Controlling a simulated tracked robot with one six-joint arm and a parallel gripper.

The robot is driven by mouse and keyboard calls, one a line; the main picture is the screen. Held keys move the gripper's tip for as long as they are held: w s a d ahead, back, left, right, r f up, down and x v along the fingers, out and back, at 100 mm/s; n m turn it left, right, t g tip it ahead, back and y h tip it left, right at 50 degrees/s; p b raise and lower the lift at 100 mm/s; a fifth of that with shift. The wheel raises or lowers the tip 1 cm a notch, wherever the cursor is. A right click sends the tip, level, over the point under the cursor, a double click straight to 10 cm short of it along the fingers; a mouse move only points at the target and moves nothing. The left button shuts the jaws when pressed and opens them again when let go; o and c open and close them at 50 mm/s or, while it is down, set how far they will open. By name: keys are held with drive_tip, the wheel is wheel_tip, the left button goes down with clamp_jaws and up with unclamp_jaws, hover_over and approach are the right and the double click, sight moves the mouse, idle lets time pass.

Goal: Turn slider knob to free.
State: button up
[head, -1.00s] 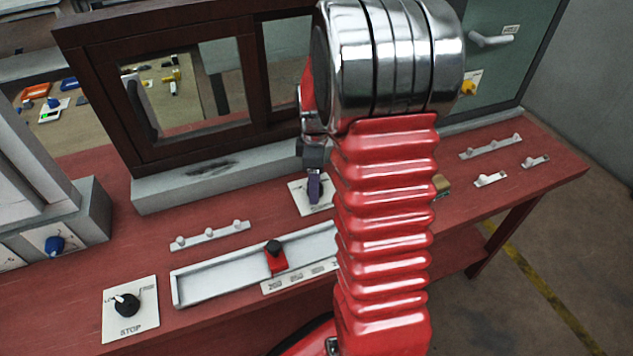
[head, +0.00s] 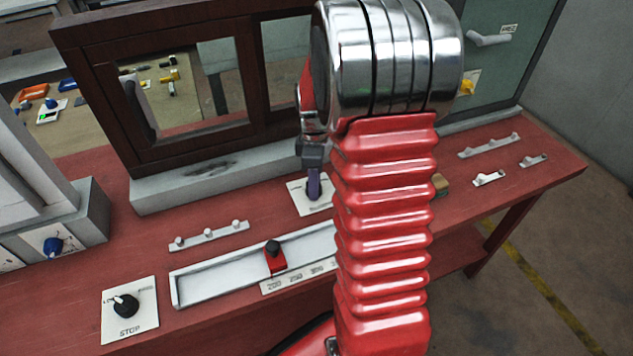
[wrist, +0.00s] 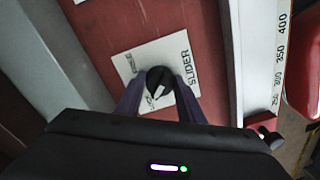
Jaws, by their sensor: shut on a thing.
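The slider knob (wrist: 158,79) is black and round, on a white plate (wrist: 126,62) marked SLIDER in the wrist view. Smaller words at the plate's left side are hard to read; one looks like FREE and the other like LOCK. My gripper (wrist: 160,88) has its two purple fingers on either side of the knob, shut on it. The knob's exact pointing is unclear. In the head view my gripper (head: 314,184) points down onto the white plate (head: 298,193), and its fingers hide the knob there.
A slide rail (head: 205,284) with a red block and black knob (head: 274,256) lies in front, with a number scale. A STOP knob (head: 125,305) is at front left. A dark-framed window (head: 110,120) stands behind on a grey sill. My red arm hides the rail's right part.

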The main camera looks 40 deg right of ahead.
drive_tip(key=shift+a, duration=0.15)
drive_tip(key=m, duration=0.4)
drive_tip(key=shift+w, duration=0.1)
drive_tip(key=m, duration=0.9)
drive_tip(key=shift+t, duration=0.3)
drive_tip(key=m, duration=0.4)
drive_tip(key=shift+m, duration=0.3)
drive_tip(key=o, duration=1.1)
drive_tip(key=shift+c, duration=0.2)
drive_tip(key=shift+r, duration=0.15)
